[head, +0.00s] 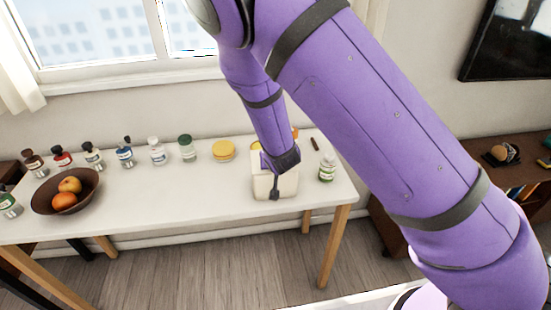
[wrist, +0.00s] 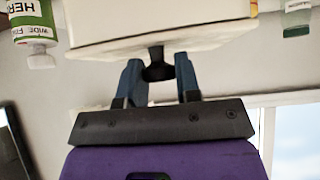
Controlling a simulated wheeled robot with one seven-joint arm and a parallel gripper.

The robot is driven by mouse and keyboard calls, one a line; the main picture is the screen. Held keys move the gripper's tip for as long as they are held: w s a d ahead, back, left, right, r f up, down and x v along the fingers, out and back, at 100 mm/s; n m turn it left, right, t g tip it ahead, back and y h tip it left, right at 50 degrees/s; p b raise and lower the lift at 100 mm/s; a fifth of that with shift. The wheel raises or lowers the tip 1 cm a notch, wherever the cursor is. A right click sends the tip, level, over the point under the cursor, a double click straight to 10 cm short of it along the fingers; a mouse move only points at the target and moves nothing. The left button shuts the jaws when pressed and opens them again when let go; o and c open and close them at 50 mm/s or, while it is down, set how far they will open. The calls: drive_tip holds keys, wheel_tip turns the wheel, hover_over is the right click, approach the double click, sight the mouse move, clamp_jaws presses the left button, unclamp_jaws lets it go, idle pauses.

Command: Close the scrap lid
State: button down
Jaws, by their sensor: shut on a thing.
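A cream, box-shaped scrap container (head: 262,188) stands near the right end of the white table. Its cream face also fills the top of the wrist view (wrist: 150,22), with a short dark knob (wrist: 157,68) standing out from it. My gripper (wrist: 158,75) has one blue finger on each side of this knob and is shut on it. In the head view my purple wrist comes down over the container and hides part of its top. I cannot tell from these views how far the lid stands open.
A green-and-white bottle (head: 327,169) stands close to the right of the container. The table (head: 180,198) is bare at front centre.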

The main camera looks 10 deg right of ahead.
drive_tip(key=shift+s+f, duration=0.35)
drive_tip(key=shift+f, duration=0.2)
drive_tip(key=c, duration=0.8)
unclamp_jaws()
drive_tip(key=shift+c, duration=0.2)
drive_tip(key=v, duration=1)
drive_tip(key=shift+r, duration=0.6)
drive_tip(key=shift+r, duration=0.1)
